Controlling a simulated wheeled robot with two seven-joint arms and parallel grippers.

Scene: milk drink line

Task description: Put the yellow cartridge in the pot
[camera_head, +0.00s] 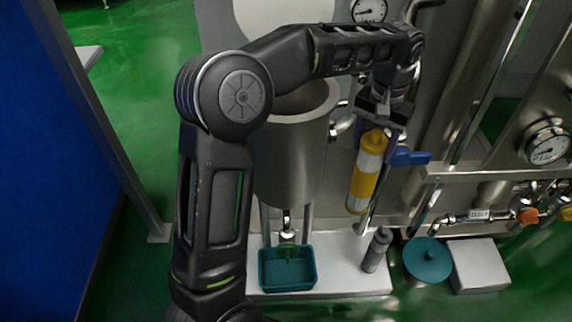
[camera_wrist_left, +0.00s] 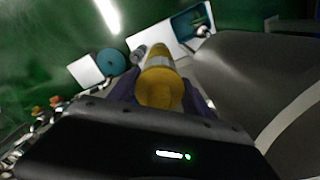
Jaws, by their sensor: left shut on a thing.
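The yellow cartridge (camera_head: 367,172) has a white band and hangs nearly upright, slightly tilted, below my left gripper (camera_head: 378,122). My left gripper is shut on its top end. In the left wrist view the cartridge (camera_wrist_left: 159,82) sits between the two fingers. The pot (camera_head: 291,160) is a grey metal cylinder just left of the cartridge, and the two are apart. My left arm crosses over the pot and hides part of its rim and mouth. The pot also shows in the left wrist view (camera_wrist_left: 240,75) as a large grey wall. My right gripper is not in view.
A teal tray (camera_head: 287,286) stands under the pot on a white base (camera_head: 352,282). A grey cylinder (camera_head: 376,250) stands on the base's right. A teal round lid (camera_head: 427,259) and a white block (camera_head: 478,265) lie further right. Pipes and a gauge (camera_head: 546,143) crowd the right side.

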